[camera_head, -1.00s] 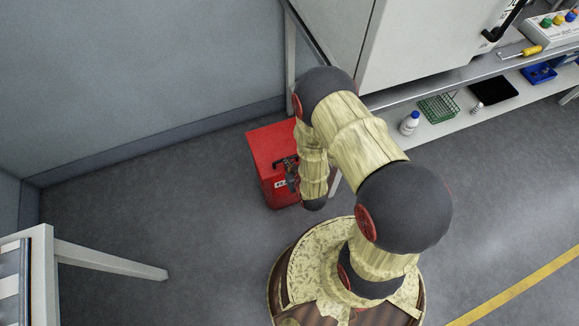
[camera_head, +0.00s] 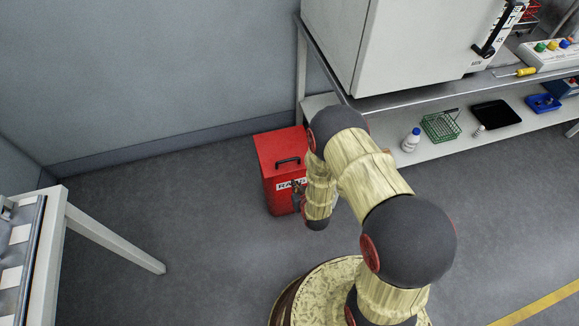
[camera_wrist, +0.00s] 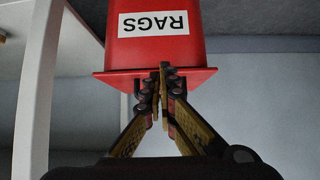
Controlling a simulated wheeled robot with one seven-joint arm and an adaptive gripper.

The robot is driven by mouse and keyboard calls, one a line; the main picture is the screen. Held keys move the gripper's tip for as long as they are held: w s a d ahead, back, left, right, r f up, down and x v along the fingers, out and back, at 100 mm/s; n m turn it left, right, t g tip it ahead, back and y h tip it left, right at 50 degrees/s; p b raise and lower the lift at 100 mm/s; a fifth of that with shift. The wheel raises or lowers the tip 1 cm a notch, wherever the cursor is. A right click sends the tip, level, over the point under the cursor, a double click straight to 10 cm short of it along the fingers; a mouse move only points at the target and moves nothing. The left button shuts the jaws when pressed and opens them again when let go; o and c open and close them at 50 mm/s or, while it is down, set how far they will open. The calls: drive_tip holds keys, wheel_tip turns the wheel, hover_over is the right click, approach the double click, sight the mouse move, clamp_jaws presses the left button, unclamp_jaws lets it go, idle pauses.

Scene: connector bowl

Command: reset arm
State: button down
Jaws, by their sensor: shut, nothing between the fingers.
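My gripper (camera_wrist: 163,84) is shut and empty, its fingertips together in the wrist view. In the head view it is mostly hidden behind my arm, with a small dark part (camera_head: 297,194) showing in front of the red box. The red box (camera_head: 280,155) stands on the floor with a black handle on its lid and a "RAGS" label. In the wrist view the red box (camera_wrist: 188,48) appears upside down, behind the fingertips. I cannot tell whether the fingers touch it.
A bench (camera_head: 440,88) with a large white appliance (camera_head: 400,45) stands at the back right. Its lower shelf (camera_head: 405,155) holds a bottle (camera_head: 411,140), a green rack (camera_head: 441,126) and a black tray (camera_head: 496,114). A white table (camera_head: 62,225) is at the left. The floor between is clear.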

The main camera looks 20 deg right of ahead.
drive_tip(key=shift+f, duration=0.1)
drive_tip(key=s+f+g, duration=0.5)
drive_tip(key=s+f, duration=0.1)
drive_tip(key=s, duration=0.4)
drive_tip(key=s+r+g, duration=0.3)
drive_tip(key=r, duration=0.1)
drive_tip(key=s+r+t+p, duration=0.1)
drive_tip(key=s+r+p, duration=0.1)
drive_tip(key=r, duration=1.8)
drive_tip(key=s+r+t+p, duration=0.1)
drive_tip(key=s+r, duration=0.4)
drive_tip(key=r, duration=1.5)
drive_tip(key=s+r+t+p, duration=0.1)
drive_tip(key=s+r+p, duration=0.3)
drive_tip(key=r, duration=1.6)
